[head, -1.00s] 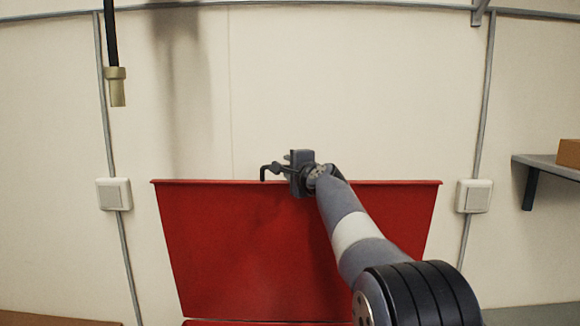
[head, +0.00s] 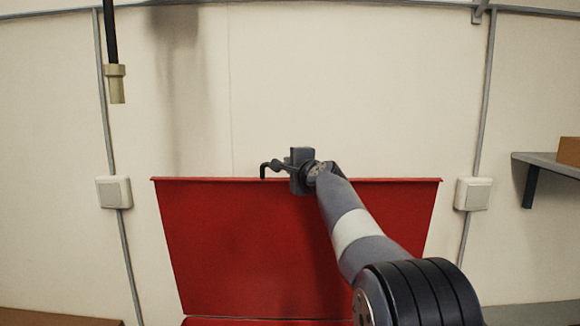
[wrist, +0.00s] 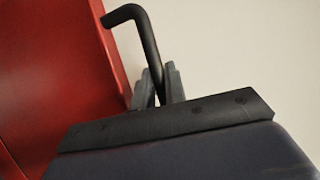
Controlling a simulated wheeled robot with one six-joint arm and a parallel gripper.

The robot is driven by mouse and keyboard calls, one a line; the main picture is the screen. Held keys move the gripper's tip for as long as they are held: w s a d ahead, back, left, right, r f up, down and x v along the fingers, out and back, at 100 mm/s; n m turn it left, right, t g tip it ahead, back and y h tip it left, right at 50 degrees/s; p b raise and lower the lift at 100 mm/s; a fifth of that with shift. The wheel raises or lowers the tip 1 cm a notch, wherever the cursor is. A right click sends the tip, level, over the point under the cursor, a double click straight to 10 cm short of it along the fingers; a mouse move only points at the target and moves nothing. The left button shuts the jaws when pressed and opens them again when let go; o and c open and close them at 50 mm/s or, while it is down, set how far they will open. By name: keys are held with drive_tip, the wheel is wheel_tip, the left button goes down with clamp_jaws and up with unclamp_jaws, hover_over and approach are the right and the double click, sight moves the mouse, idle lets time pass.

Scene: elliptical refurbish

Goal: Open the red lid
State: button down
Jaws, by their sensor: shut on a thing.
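The red lid (head: 250,245) stands raised and nearly upright against the wall in the head view, its top rim level with my gripper. It also fills the left side of the wrist view (wrist: 50,80). My gripper (head: 284,168) is at the top rim, near the middle. In the wrist view my gripper (wrist: 160,88) is shut on a black bent bar (wrist: 140,30). The bar bends over toward the lid's edge. I cannot tell whether it is fixed to the lid. The bar's bent end (head: 264,171) also shows in the head view, left of my gripper.
A pale wall with two white switch boxes (head: 114,192) (head: 473,194) stands behind. A black hanging cable with a beige end (head: 116,84) is at the upper left. A shelf (head: 548,165) with a brown box (head: 569,151) is at the right. The container below the lid is mostly out of view.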

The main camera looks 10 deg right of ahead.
drive_tip(key=s+a+f+n+t+b, duration=0.1)
drive_tip(key=s+a+f+t+b, duration=0.1)
drive_tip(key=s+b, duration=1)
drive_tip(key=f+b, duration=0.1)
drive_tip(key=b, duration=0.3)
drive_tip(key=shift+a+f+y, duration=0.2)
drive_tip(key=shift+f+y, duration=0.05)
drive_tip(key=shift+y, duration=0.05)
drive_tip(key=c, duration=1.5)
unclamp_jaws()
drive_tip(key=shift+o, duration=0.2)
drive_tip(key=shift+s, duration=0.1)
drive_tip(key=b+v, duration=0.4)
drive_tip(key=v, duration=0.6)
drive_tip(key=shift+s, duration=0.3)
drive_tip(key=shift+f, duration=0.1)
